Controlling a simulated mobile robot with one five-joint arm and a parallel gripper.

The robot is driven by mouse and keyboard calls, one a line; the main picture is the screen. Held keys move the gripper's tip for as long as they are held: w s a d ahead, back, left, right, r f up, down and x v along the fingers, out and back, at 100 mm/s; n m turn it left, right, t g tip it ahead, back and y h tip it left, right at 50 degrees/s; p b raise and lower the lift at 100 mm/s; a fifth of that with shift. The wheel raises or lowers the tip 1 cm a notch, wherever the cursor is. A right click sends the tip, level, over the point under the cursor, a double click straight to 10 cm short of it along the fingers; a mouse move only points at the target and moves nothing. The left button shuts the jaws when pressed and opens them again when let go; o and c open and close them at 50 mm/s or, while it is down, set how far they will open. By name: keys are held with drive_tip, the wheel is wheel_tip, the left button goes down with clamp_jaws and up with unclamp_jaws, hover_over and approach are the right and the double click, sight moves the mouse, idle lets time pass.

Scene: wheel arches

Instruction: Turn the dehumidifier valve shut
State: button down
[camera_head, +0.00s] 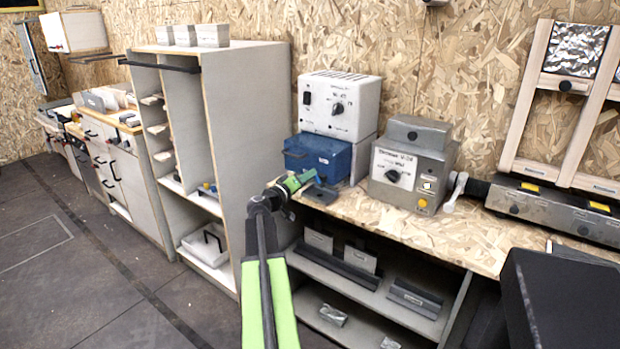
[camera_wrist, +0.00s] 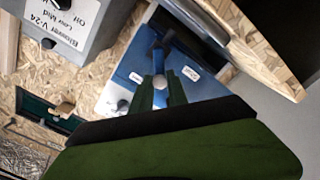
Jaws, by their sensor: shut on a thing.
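A blue box (camera_head: 320,155), which I take to be the dehumidifier, sits on the bench below a white unit. In the wrist view its blue face (camera_wrist: 205,82) carries two small white labels and a dark blue valve lever (camera_wrist: 161,46). My gripper (camera_head: 307,178) is at the front of the blue box. In the wrist view my gripper's two dark green fingers (camera_wrist: 161,88) are close together at the lever, shut on it, with a pale round end between them. The lever's exact angle and the label wording are too small to tell.
A white unit with a knob (camera_head: 340,105) stands above the blue box. A grey unit with a dial (camera_head: 408,165) is to its right. A tall open cabinet (camera_head: 240,130) stands close on the left. Bare bench (camera_head: 450,235) lies in front of the grey unit.

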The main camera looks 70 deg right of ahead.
drive_tip(key=shift+w+d+f+n+b, duration=0.15)
drive_tip(key=shift+f+n+b, duration=0.3)
drive_tip(key=shift+n, duration=1.2)
drive_tip(key=shift+w+f+n+b, duration=0.2)
drive_tip(key=shift+f+n+b, duration=0.25)
drive_tip(key=shift+n, duration=1.15)
drive_tip(key=shift+w+d+f+n+b, duration=0.15)
drive_tip(key=shift+f+n+b, duration=0.3)
drive_tip(key=shift+n, duration=1.2)
drive_tip(key=shift+a, duration=0.15)
drive_tip(key=c, duration=1.5)
unclamp_jaws()
drive_tip(key=v, duration=1.7)
drive_tip(key=shift+w+a, duration=0.1)
drive_tip(key=shift+a, duration=0.1)
